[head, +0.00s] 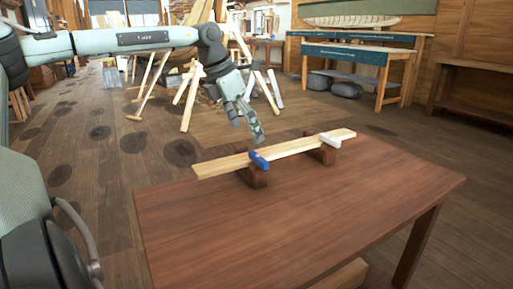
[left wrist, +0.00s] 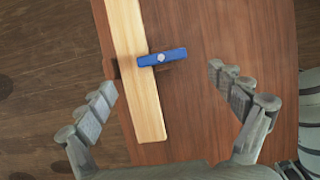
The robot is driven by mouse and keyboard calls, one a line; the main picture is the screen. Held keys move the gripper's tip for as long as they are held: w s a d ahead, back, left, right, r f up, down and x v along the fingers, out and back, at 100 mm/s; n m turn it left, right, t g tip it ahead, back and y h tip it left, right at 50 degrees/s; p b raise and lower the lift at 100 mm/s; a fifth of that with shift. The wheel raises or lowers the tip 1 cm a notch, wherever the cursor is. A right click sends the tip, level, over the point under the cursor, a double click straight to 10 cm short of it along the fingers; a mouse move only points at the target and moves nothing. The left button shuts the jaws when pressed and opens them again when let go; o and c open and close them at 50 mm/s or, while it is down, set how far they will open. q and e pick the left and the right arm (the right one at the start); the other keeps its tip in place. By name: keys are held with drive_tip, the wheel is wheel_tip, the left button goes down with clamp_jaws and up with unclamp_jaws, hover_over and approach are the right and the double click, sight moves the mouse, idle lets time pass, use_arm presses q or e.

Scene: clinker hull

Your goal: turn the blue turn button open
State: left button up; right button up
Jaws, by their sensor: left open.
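The blue turn button (head: 259,160) sits near the left part of a pale wooden strip (head: 290,149), above a dark block. In the left wrist view the blue turn button (left wrist: 162,57) lies across the strip (left wrist: 150,105), with a light pivot head in its middle and its right end out past the strip's edge. My left gripper (head: 248,137) is above the table's far side, just behind and above the strip. In the left wrist view its fingers (left wrist: 165,90) are wide apart and empty, with the strip and button between and beyond them. My right gripper is not in view.
A white turn button (head: 330,140) sits near the strip's right end. Two dark blocks (head: 322,154) carry the strip on the brown table (head: 300,225). The table's front and right are clear.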

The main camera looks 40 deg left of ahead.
sight(258, 156)
use_arm(q)
drive_tip(key=x, duration=0.7)
drive_tip(key=shift+d+f, duration=0.15)
drive_tip(key=shift+f, duration=0.05)
drive_tip(key=shift+c, duration=0.6)
drive_tip(key=c, duration=1)
drive_tip(key=shift+c, duration=0.2)
